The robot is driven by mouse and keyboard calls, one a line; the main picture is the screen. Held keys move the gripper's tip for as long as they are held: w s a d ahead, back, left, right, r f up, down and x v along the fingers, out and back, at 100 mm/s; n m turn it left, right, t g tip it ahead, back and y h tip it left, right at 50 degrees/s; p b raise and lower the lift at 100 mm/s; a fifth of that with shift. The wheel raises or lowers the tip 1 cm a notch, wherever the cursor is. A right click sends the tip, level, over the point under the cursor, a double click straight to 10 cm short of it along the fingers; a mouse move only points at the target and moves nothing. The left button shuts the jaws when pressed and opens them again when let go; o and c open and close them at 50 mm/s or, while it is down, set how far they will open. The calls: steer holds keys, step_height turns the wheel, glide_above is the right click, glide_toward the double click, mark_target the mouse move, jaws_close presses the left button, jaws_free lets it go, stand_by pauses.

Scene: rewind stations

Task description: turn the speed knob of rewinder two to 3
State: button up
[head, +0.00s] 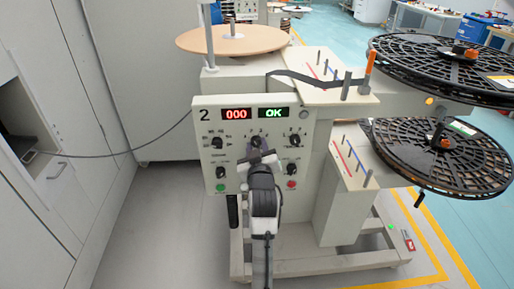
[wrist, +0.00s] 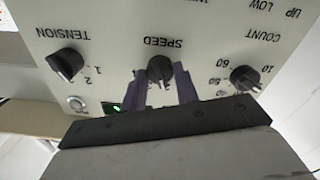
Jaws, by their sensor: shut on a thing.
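Rewinder two shows a pale control panel (head: 208,122) marked 2 in the head view. Its speed knob (wrist: 160,68) is dark and round, at the middle of the top row, with its SPEED label upside down in the wrist view. My gripper (wrist: 162,84) has one finger on each side of this knob and is shut on it. In the head view my gripper (head: 257,150) reaches the panel from the front and covers much of the knob.
The tension knob (wrist: 66,63) and count knob (wrist: 245,78) flank the speed knob. Displays read 000 (head: 237,114) and OK (head: 273,113). Lower knobs, a green button (head: 221,188) and a red button (head: 291,184) sit below. Black reels (head: 440,155) stick out right.

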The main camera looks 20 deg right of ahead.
steer(key=m+p, duration=0.1)
steer(key=m, duration=0.2)
steer(key=shift+m, duration=0.4)
steer(key=m+p, duration=0.1)
steer(key=m, duration=0.3)
steer(key=shift+m, duration=0.4)
stand_by(0.3)
steer(key=o, duration=1)
steer(key=shift+s, duration=0.1)
